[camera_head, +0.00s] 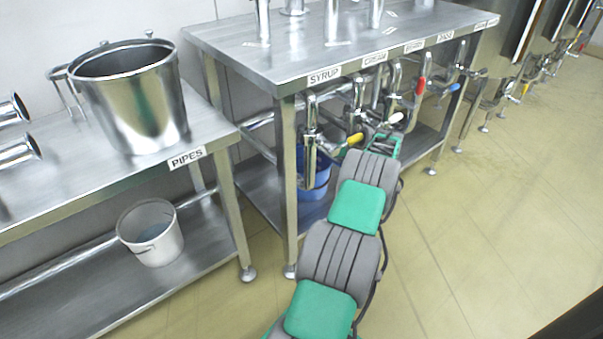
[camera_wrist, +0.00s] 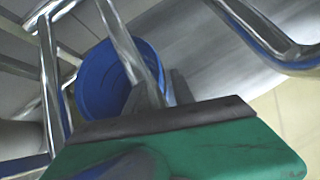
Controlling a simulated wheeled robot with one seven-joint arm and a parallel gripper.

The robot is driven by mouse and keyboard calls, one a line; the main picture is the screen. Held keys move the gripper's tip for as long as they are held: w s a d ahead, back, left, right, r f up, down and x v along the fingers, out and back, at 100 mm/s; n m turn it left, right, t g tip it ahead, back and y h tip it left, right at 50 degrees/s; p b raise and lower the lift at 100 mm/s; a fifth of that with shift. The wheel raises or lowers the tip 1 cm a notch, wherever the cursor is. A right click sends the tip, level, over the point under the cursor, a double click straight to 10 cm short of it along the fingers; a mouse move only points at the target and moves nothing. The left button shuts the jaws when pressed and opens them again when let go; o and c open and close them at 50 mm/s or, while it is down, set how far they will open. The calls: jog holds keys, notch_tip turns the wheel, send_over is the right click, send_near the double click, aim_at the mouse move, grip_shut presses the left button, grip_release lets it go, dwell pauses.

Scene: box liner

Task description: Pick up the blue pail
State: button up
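The blue pail (camera_head: 318,172) stands on the lower shelf of the syrup table, partly hidden behind hanging metal pipes and a table leg. In the wrist view the blue pail (camera_wrist: 103,80) shows its round opening, left of and beyond my fingers. A metal pipe crosses in front of its right side. My gripper (camera_wrist: 162,92) shows two dark fingertips with a gap between them and nothing visibly held. It is apart from the pail. In the head view my arm reaches under the tabletop among the pipes, and the fingertips are hidden.
Bent pipes with yellow, white, red and blue handles (camera_head: 420,86) hang along the table's front edge, close to my arm. The syrup table (camera_head: 290,62) has legs near the pail. The right floor is clear.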

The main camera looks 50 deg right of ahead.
aim_at(329, 159)
jog(key=b+x, duration=0.1)
jog(key=x, duration=0.1)
jog(key=b+x, duration=0.3)
jog(key=x, duration=0.2)
jog(key=shift+a+f, duration=0.15)
jog(key=shift+a, duration=0.1)
jog(key=shift+w+d+f+b, duration=0.15)
jog(key=shift+w+d+b, duration=0.1)
jog(key=shift+b, duration=0.15)
grip_shut()
dwell(0.7)
